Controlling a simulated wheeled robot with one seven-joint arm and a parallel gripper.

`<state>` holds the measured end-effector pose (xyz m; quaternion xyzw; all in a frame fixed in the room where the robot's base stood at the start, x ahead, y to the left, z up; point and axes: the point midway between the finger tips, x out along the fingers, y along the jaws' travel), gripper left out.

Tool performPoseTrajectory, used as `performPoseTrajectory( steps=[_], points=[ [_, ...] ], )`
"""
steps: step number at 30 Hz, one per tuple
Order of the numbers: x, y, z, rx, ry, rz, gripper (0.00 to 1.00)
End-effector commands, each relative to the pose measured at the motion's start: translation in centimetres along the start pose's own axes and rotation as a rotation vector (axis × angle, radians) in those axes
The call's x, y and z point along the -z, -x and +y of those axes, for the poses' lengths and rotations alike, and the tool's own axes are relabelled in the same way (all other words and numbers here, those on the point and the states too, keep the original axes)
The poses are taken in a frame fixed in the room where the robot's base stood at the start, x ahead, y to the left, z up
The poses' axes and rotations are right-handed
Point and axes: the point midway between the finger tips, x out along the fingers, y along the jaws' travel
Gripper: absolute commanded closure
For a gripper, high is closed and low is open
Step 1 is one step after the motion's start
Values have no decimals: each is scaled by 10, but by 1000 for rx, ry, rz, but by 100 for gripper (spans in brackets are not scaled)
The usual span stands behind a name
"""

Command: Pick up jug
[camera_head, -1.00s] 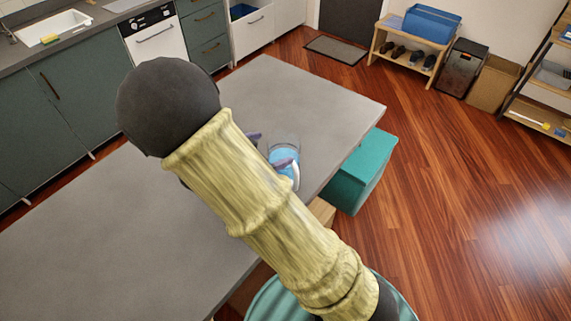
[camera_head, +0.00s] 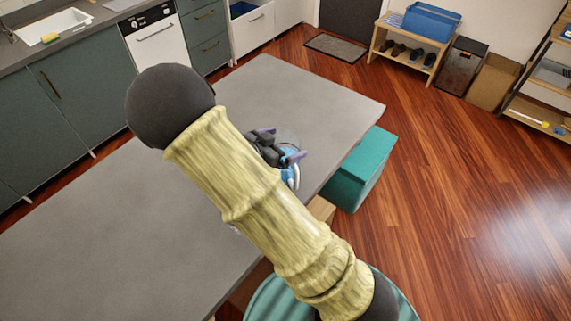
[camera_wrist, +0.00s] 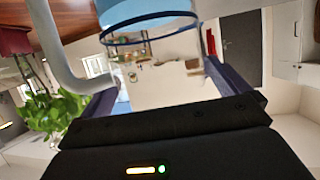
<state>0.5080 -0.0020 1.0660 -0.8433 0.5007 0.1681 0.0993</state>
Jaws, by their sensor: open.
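The jug (camera_head: 293,179) is clear with a light blue lower part. It stands on the grey table near its right edge, partly hidden by my gripper. My gripper (camera_head: 281,144) is open, with its purple-blue fingers across the upper part of the jug in the head view. In the wrist view the jug (camera_wrist: 150,13) is at the top, cut off by the frame, with a dark blue rim and a pale curved handle on the left. Contact cannot be told.
My arm hides part of the tabletop. Kitchen cabinets (camera_head: 75,100) line the back left, and a wooden shoe bench (camera_head: 408,55) stands at the back right.

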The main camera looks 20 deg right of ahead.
Motion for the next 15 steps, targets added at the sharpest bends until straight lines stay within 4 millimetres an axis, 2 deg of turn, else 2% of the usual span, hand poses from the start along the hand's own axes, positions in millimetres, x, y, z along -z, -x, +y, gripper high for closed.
performPoseTrajectory(
  steps=[11,15],
  points=[
    [0,0,0,0,-1,0,0],
    [0,0,0,0,-1,0,26]
  ],
)
